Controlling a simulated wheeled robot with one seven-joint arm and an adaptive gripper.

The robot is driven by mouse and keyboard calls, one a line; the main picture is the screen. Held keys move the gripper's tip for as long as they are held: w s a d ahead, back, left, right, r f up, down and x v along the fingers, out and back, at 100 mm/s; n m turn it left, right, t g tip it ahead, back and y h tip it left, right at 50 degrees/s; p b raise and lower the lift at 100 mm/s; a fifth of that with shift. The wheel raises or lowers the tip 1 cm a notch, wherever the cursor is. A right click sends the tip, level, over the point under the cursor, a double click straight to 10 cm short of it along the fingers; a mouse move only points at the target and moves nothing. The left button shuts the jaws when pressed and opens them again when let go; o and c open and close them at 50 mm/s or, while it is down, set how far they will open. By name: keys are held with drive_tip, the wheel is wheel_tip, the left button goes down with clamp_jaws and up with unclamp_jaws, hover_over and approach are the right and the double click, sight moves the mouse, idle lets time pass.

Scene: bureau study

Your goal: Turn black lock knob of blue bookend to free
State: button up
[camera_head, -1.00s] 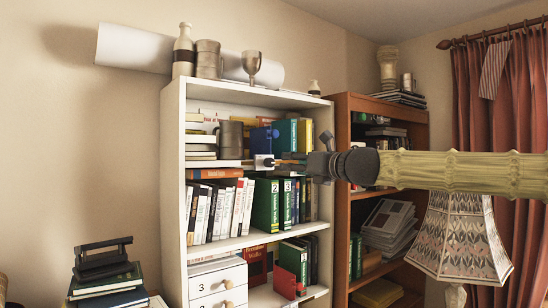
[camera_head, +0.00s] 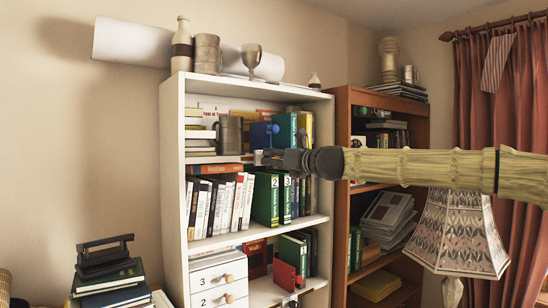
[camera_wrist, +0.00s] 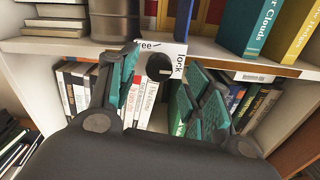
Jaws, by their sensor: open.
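The black lock knob (camera_wrist: 158,67) sits on a white plate (camera_wrist: 176,50) at the front edge of a shelf in the wrist view. Partly hidden lettering reads "ree" at its upper left and "lock" at its right. The knob's pointer setting is too small to tell. My gripper (camera_wrist: 166,75) is open, with one teal-padded finger left of the knob and the other to its lower right; I cannot tell whether either touches it. The blue bookend (camera_head: 262,134) stands on the upper shelf in the head view, above and behind my gripper (camera_head: 270,157).
The white bookcase (camera_head: 175,150) holds books above and below the knob. A dark metal mug (camera_head: 230,134) stands left of the bookend. Green and yellow books stand to its right.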

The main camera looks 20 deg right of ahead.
drive_tip(key=shift+x, duration=0.9)
drive_tip(key=c, duration=1)
